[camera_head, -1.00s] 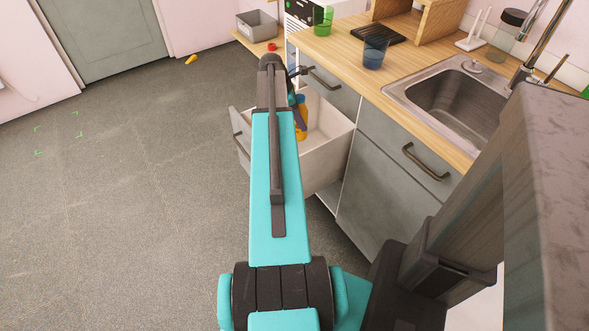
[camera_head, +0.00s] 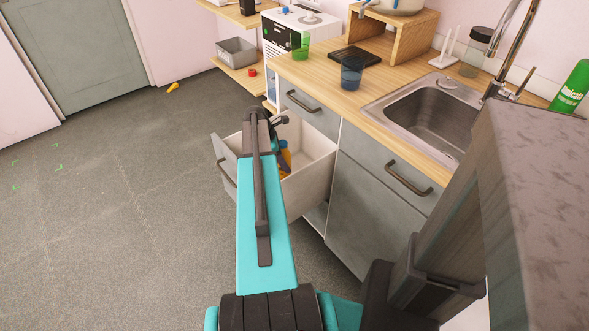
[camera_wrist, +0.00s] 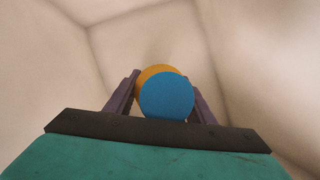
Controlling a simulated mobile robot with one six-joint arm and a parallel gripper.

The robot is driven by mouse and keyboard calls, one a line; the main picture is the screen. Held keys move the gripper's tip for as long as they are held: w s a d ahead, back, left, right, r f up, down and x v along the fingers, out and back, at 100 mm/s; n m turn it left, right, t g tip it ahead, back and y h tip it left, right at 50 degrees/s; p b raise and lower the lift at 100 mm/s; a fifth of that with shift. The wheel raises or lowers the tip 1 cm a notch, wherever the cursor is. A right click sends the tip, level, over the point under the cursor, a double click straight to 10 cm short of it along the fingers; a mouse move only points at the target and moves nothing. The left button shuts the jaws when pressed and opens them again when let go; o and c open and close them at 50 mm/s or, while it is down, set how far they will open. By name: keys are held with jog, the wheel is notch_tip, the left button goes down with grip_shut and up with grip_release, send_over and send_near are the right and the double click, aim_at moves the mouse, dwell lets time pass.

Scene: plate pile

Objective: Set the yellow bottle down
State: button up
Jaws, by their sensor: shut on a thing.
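The yellow bottle (camera_head: 286,158) with a blue cap is in the open drawer (camera_head: 312,172), partly hidden behind my arm. In the wrist view I look down on its round blue cap (camera_wrist: 166,96), with the orange-yellow body (camera_wrist: 156,72) showing behind it. My gripper (camera_wrist: 164,104) is shut on the bottle, one purple finger on each side. The pale drawer walls surround it in the wrist view. Whether the bottle's base touches the drawer floor is hidden.
The counter (camera_head: 325,82) above the drawer holds a blue cup (camera_head: 351,73), a green cup (camera_head: 301,48) and a sink (camera_head: 425,108). A grey bin (camera_head: 237,51) stands on a low shelf at the back. The floor (camera_head: 100,220) to the left is mostly clear.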

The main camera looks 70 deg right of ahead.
jog(key=shift+f, duration=1.75)
jog(key=shift+s+d, duration=0.35)
jog(key=shift+s, duration=0.2)
jog(key=shift+s+d+f, duration=0.3)
jog(key=shift+s+d, duration=0.05)
jog(key=shift+s, duration=0.25)
jog(key=shift+s+d+f, duration=0.25)
jog(key=shift+s+d, duration=0.1)
jog(key=shift+s, duration=0.25)
jog(key=shift+f, duration=0.1)
jog(key=o, duration=1.6)
